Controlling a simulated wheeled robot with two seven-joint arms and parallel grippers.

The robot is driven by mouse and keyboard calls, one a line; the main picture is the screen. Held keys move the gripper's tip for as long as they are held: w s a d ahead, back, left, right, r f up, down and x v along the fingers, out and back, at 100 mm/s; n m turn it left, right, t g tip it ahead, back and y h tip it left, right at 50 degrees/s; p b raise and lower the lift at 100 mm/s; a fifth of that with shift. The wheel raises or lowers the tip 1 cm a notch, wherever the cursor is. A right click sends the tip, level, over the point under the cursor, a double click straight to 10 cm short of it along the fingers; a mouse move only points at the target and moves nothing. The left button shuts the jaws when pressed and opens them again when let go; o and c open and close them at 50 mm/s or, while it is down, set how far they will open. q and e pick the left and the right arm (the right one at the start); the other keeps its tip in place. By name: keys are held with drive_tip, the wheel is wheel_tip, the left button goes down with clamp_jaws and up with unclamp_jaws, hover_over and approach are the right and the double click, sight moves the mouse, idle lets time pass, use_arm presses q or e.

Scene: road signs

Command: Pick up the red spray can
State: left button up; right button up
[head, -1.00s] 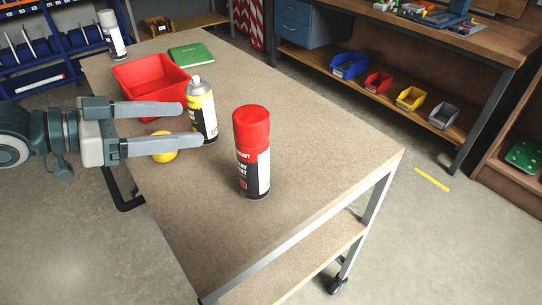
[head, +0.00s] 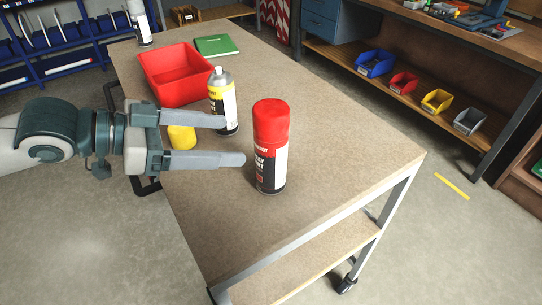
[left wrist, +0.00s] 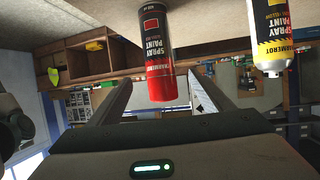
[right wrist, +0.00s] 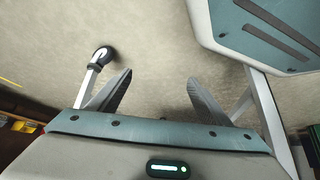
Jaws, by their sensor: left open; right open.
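The red spray can (head: 271,147) stands upright near the front of the cart's top, with a red cap and a black and white label. In the left wrist view the red spray can (left wrist: 158,50) shows upside down, lined up between the open fingers. My left gripper (head: 233,140) is open and empty in the head view, its fingers pointing right toward the can. The lower fingertip is close to the can's left side; I cannot tell whether they touch. My right gripper (right wrist: 158,92) is open and empty, with floor beyond it; it is not in the head view.
A yellow-labelled spray can (head: 223,101) stands just beyond the left gripper's upper finger. A yellow object (head: 182,137) sits partly hidden between the fingers. A red bin (head: 172,76) and a green book (head: 216,45) lie farther back. The cart top (head: 350,150) is clear right of the red can.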

sight(260, 140)
use_arm(q)
drive_tip(key=p+x, duration=0.1)
drive_tip(key=x, duration=0.7)
drive_tip(key=shift+d+f, duration=0.1)
drive_tip(key=shift+d, duration=0.15)
drive_tip(key=shift+w+d+f, duration=0.2)
drive_tip(key=shift+d, duration=0.1)
use_arm(e)
drive_tip(key=shift+w+a+r+t, duration=0.5)
drive_tip(key=shift+w+a+r, duration=0.15)
drive_tip(key=shift+a, duration=0.1)
drive_tip(key=shift+y, duration=0.3)
